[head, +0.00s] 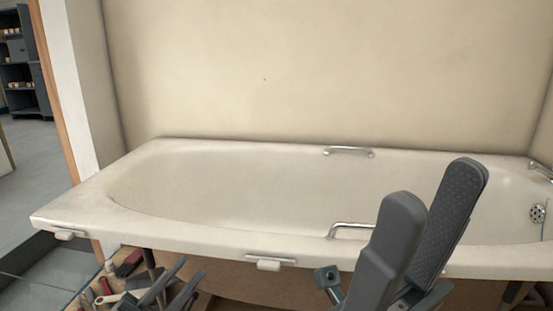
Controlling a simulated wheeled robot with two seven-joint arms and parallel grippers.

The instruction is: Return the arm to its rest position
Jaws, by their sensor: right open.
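My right gripper (432,212) is large in the lower right, in front of the bathtub's near rim. Its two dark grey fingers point up and stand apart, with nothing seen between them. My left gripper (170,284) shows as dark grey finger-like shapes at the lower left edge, low among tools. It is cut off by the frame, and I cannot tell how its fingers stand or whether they hold anything.
A white bathtub (95,226) with metal grab handles (348,151) fills the middle. Tools (128,263) lie below its near left corner. A small grey-green part (328,280) shows beside my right gripper. A shelf (22,60) stands far left. Space above the tub is clear.

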